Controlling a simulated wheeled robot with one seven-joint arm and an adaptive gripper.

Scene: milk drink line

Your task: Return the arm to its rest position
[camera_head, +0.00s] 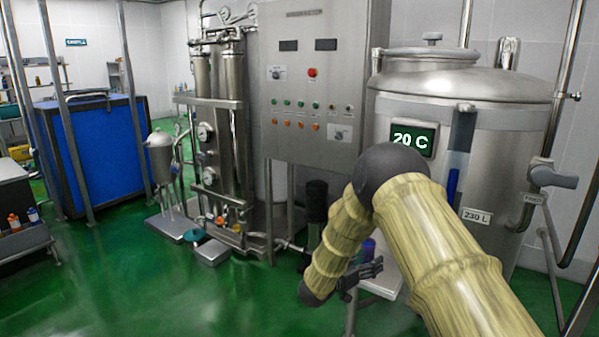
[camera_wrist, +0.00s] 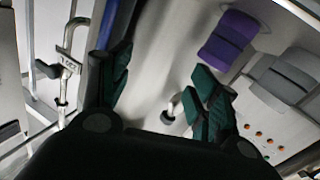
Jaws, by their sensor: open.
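My arm reaches in from the lower right of the head view, bent at a dark elbow joint. My gripper (camera_head: 368,272) is at the end of the forearm, low in front of the big steel tank (camera_head: 400,215). In the wrist view my gripper (camera_wrist: 163,88) has its two dark green fingers spread wide, with nothing between them. A purple block-like thing (camera_wrist: 232,38) lies beyond the right finger, apart from it. Part of the gripper is hidden by my forearm in the head view.
A steel control cabinet (camera_head: 310,80) stands left of the tank. A white stand (camera_head: 378,285) is beside my gripper. In the wrist view, a grey thing (camera_wrist: 290,72) and a pipe with a tag (camera_wrist: 70,63) show. Green floor (camera_head: 150,290) is clear at lower left.

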